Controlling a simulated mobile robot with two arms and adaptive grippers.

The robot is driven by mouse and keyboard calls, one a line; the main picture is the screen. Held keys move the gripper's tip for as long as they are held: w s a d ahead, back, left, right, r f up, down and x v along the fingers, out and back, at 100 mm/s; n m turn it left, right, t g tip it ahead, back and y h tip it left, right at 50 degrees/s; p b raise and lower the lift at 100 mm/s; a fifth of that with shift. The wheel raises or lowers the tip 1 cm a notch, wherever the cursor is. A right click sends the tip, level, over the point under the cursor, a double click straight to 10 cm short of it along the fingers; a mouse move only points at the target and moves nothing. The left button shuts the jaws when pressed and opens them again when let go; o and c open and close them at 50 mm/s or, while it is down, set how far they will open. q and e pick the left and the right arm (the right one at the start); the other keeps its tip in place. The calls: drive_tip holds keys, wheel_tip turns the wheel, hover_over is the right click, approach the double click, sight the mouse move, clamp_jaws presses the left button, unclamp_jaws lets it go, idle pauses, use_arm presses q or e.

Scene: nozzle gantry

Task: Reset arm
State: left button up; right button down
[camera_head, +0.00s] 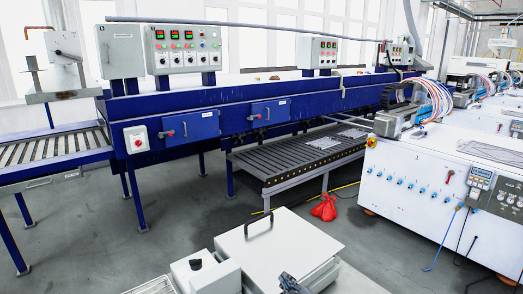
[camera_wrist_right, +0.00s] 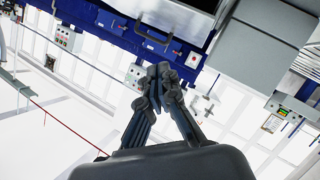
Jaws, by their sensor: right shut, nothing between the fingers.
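My right gripper (camera_head: 290,283) shows at the bottom edge of the head view, dark grey and only partly in frame. It is beside the front edge of a white box with a black handle. In the right wrist view its dark fingers (camera_wrist_right: 160,72) come together at the tips, shut and empty. My left gripper is not in view.
The white box (camera_head: 275,248) stands low in front of me. Beyond are a long blue machine (camera_head: 180,103), a dark roller conveyor (camera_head: 290,160) and a white cabinet (camera_head: 410,190) at right. A red object (camera_head: 325,208) lies on the floor. Grey floor (camera_head: 110,255) at left is open.

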drive_tip(key=s+d+f+m+g+h, duration=0.1)
drive_tip(key=s+d+f+m+g, duration=0.3)
drive_tip(key=s, duration=0.3)
drive_tip(key=s+d+f+m+g+h, duration=0.1)
drive_tip(key=s+d+f+m, duration=0.1)
drive_tip(key=s+d+f, duration=0.35)
drive_tip(key=s+d+f+m+g+h, duration=0.1)
drive_tip(key=s+d+f+m+g, duration=0.15)
drive_tip(key=s, duration=0.75)
drive_tip(key=s+d+f+m+g, duration=0.1)
drive_tip(key=s+d+f+g, duration=0.2)
drive_tip(key=s, duration=0.8)
wheel_tip(320, 180, down, 26)
drive_tip(key=g+b, duration=0.2)
drive_tip(key=s+d+f, duration=0.2)
drive_tip(key=s+f, duration=1.5)
drive_tip(key=f, duration=0.1)
drive_tip(key=shift+d+f+g+h+b, duration=0.15)
drive_tip(key=shift+f+g+h+b, duration=0.15)
drive_tip(key=shift+g+b, duration=0.15)
drive_tip(key=shift+s+n, duration=0.1)
drive_tip(key=shift+n, duration=0.15)
